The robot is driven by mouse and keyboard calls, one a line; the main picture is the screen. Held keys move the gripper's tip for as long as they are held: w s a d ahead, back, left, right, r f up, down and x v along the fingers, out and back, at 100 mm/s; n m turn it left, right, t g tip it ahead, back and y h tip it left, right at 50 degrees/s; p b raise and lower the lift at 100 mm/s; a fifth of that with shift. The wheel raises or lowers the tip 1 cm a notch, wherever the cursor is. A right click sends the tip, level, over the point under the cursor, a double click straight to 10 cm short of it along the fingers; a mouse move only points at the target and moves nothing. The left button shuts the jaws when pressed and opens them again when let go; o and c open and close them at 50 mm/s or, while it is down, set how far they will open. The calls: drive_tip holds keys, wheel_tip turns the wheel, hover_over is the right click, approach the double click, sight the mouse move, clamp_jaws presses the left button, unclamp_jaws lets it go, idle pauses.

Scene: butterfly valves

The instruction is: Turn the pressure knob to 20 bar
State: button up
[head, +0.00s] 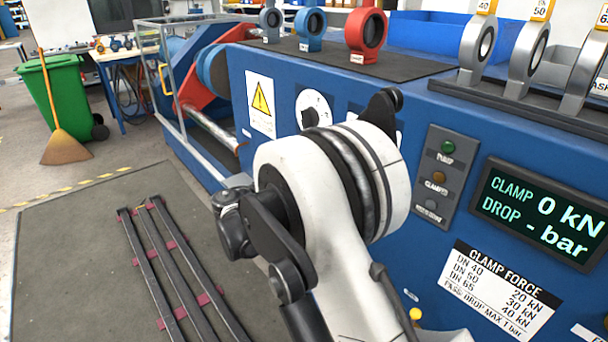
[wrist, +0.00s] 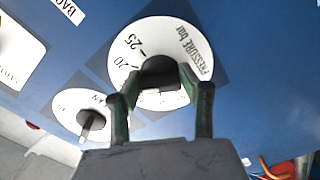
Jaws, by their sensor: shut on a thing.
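The pressure dial (wrist: 150,38) is a round white plate on the blue panel in the wrist view, marked "PRESSURE bar" with 25 and 20 readable on its left side. The black pressure knob (wrist: 160,70) stands at its centre. My gripper (wrist: 162,78) reaches in from below, with one dark green finger on each side of the knob, shut on it. The fingers and palm cover the lower part of the dial, and I cannot tell which number the knob points to. In the head view my arm hides the gripper and the knob.
A smaller white dial with a black knob (wrist: 90,121) sits close by at lower left in the wrist view. In the head view, the blue machine carries a button strip (head: 438,178) and a display (head: 537,215) reading "CLAMP 0 kN, DROP - bar". Valves (head: 366,32) stand on top.

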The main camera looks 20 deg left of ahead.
drive_tip(key=m, duration=0.5)
drive_tip(key=shift+f, duration=0.1)
idle(0.4)
drive_tip(key=o, duration=1.1)
drive_tip(key=shift+a, duration=0.1)
drive_tip(key=shift+o, duration=0.2)
drive_tip(key=v, duration=1.2)
